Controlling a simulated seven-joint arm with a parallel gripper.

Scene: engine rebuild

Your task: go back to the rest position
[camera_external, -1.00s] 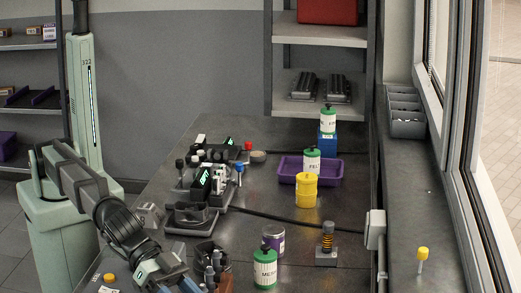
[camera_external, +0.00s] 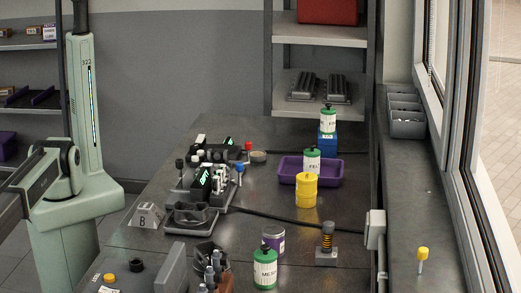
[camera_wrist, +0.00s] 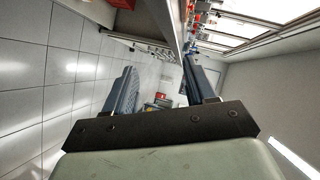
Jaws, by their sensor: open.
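My gripper (camera_wrist: 160,90) shows in the wrist view with its two dark blue fingers spread wide apart and nothing between them. It points out over the tiled floor, tilted against the room. In the external view my gripper is out of the picture; only my arm shows, at the left edge, clear of the workbench (camera_external: 330,275).
The bench holds a yellow container (camera_external: 306,190), a purple tray (camera_external: 331,180), a green-lidded jar (camera_external: 265,270), a purple-labelled can (camera_external: 273,240), a spring on a block (camera_external: 327,245) and a block marked B (camera_external: 147,215). A shelf (camera_external: 318,105) stands behind.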

